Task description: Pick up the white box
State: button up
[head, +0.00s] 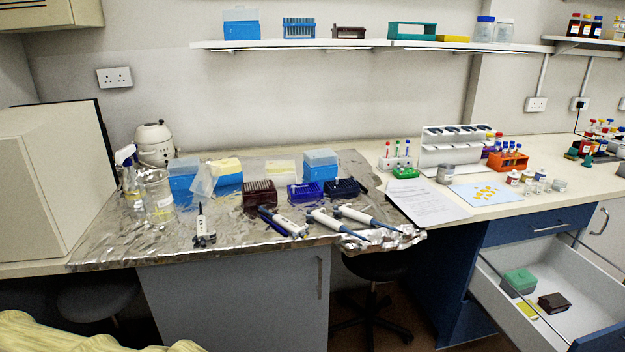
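A large off-white box-shaped unit (45,195) stands on the bench at the far left; its dark rear edge shows, and it is the only large white box I can make out. Smaller blue tip boxes with pale translucent lids stand on the foil, one at the left (183,180) and one at the middle (320,166). Another blue box (229,178) has a pale yellow top and a clear lid leaning beside it. My gripper is not in view.
Foil (110,250) covers the left bench, with several pipettes (285,222) near its front edge. A beaker (158,195) and wash bottle (131,180) stand beside the large box. A stool (372,270) stands below. At right, a drawer (560,270) is open.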

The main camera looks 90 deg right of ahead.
aim_at(279, 181)
jog(key=z, duration=1.8)
